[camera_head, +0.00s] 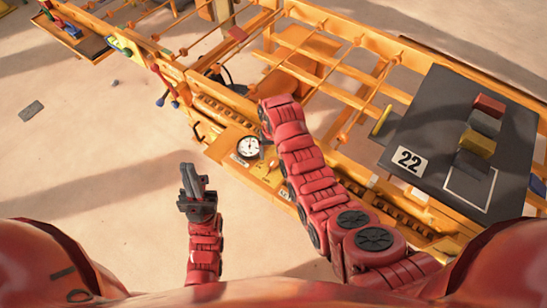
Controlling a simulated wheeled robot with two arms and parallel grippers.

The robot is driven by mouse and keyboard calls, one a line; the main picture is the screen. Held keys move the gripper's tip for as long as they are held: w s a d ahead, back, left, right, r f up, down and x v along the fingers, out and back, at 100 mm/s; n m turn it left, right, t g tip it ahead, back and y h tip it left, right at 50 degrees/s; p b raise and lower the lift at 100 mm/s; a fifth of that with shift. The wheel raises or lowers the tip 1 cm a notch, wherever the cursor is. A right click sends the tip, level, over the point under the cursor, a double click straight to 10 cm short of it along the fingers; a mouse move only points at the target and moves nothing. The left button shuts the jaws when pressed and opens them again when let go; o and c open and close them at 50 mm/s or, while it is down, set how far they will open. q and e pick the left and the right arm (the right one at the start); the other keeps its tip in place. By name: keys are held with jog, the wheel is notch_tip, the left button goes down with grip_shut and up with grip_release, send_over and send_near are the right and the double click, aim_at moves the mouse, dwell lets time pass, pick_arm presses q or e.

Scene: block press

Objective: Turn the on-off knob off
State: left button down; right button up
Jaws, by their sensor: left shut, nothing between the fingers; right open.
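An orange control panel (228,150) at the machine's near edge carries a round white gauge (248,147). Small controls (262,170) sit just below and right of the gauge, partly beside my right arm. They are too small to tell which is the on-off knob or how it is set. My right arm (300,150) reaches up from the lower right across the panel. Its gripper is hidden behind the arm. My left gripper (194,183) is shut and empty over the sandy floor, left of the panel and apart from it.
An orange frame with rails (330,65) runs across the scene. A dark board marked 22 (455,115) holds red, grey and yellow blocks (478,142) at the right. Blue-tipped levers (168,97) stick out at the frame's left. The floor at left is mostly clear.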

notch_tip(320, 180, up, 3)
jog(key=shift+w+r+b, duration=0.1)
jog(key=shift+r+b, duration=0.05)
jog(key=shift+b, duration=0.25)
notch_tip(320, 180, up, 3)
jog(key=p, duration=0.1)
notch_tip(320, 180, up, 5)
jog(key=p, duration=0.5)
send_over(273, 161)
jog(key=shift+d+r+p, duration=0.15)
jog(key=shift+r+p, duration=0.35)
jog(key=shift+r, duration=0.3)
